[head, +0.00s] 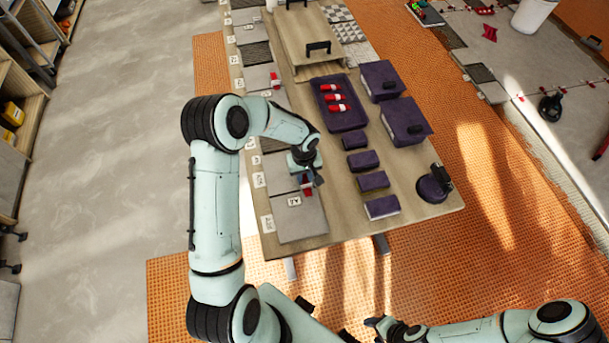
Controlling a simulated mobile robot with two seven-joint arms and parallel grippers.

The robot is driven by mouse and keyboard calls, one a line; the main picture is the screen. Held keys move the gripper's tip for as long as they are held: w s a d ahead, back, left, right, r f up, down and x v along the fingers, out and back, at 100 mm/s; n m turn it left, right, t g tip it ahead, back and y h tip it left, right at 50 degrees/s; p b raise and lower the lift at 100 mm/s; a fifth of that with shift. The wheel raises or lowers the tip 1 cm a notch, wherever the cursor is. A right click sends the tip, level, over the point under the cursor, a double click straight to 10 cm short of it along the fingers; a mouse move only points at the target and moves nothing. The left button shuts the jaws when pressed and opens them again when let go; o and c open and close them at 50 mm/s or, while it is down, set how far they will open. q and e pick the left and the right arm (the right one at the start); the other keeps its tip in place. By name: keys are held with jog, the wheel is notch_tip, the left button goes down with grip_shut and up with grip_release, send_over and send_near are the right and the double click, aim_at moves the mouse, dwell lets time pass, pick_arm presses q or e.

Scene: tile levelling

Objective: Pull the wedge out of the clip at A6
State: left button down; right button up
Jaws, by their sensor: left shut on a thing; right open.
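My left gripper (309,182) reaches down over the row of grey tiles along the table's left edge. The label is too small to read surely as A6. My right gripper (374,322) is open and empty at the bottom, away from the table.
Another red wedge (275,80) sits farther up the tile row. A dark tray (350,121) holds several red wedges. Purple boxes (404,119), purple blocks (382,207) and a black suction cup (434,187) stand on the right. The table's near right corner (435,220) is clear.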

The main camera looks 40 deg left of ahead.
pick_arm(q)
jog(key=shift+w+a, duration=0.25)
jog(key=shift+a, duration=0.1)
pick_arm(e)
jog(key=shift+w+r, duration=0.1)
pick_arm(q)
jog(key=shift+w+a+r+p, duration=0.1)
jog(key=shift+w+a+p, duration=0.45)
jog(key=shift+w+a, duration=0.3)
jog(key=shift+w+a+p, duration=0.5)
jog(key=shift+w+a, duration=0.1)
jog(key=shift+a, duration=0.3)
pick_arm(e)
jog(key=shift+w+r, duration=1.2)
jog(key=shift+r, duration=0.1)
pick_arm(q)
jog(key=shift+w+r+p, duration=0.1)
jog(key=shift+r+p, duration=0.4)
jog(key=shift+r, duration=2.55)
pick_arm(e)
jog(key=shift+w+r+t, duration=0.3)
jog(key=shift+w+r, duration=0.55)
jog(key=shift+w, duration=0.2)
